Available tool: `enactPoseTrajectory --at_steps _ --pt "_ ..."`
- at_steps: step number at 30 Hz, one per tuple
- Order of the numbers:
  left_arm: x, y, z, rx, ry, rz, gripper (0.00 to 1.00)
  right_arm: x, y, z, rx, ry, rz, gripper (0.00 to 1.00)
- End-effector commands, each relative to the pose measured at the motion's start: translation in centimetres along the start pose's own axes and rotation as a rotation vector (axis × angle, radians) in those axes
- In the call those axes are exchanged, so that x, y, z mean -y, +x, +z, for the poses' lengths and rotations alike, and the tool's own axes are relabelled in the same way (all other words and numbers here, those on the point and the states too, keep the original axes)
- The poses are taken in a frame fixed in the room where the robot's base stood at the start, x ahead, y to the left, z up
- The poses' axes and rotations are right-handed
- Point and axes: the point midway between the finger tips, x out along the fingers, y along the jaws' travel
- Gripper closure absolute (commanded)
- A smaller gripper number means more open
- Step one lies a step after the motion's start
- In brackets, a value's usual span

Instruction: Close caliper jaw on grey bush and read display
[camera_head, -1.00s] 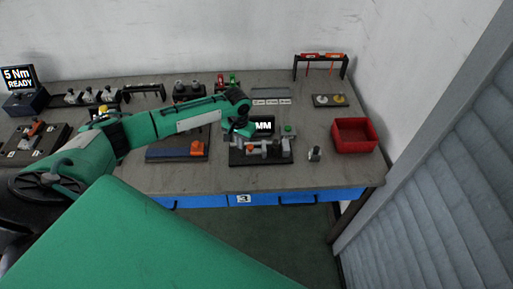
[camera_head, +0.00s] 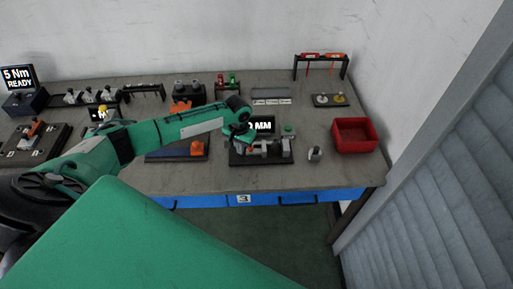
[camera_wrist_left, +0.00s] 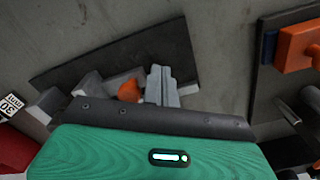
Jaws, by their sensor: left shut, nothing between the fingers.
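The caliper fixture has a dark base (camera_head: 272,159) on the right half of the bench, with grey jaw blocks (camera_head: 284,146) and an orange part (camera_head: 252,147). Its display (camera_head: 264,125) is partly hidden by my arm; "0 MM" is readable. My left gripper (camera_head: 243,138) is at the left of the fixture. In the left wrist view its shut fingers (camera_wrist_left: 161,86) are beside the orange part (camera_wrist_left: 130,91); I cannot tell if they touch. I cannot make out the grey bush for certain among the grey parts. My right gripper is not in view.
A small grey part (camera_head: 314,154) stands right of the fixture, near a red bin (camera_head: 354,136). A dark board with an orange block (camera_head: 197,149) lies to the left. A rack with red tools (camera_head: 320,56) is at the back. The front bench strip is clear.

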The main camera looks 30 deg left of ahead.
Motion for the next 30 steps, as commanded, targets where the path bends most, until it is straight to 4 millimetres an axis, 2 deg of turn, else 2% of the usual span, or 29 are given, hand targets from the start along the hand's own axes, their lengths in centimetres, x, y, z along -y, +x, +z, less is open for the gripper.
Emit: enactPoseTrajectory --at_steps 30 --pt "-1.1 -0.1 -0.7 -0.001 0.0 0.002 1.0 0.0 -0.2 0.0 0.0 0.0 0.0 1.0"
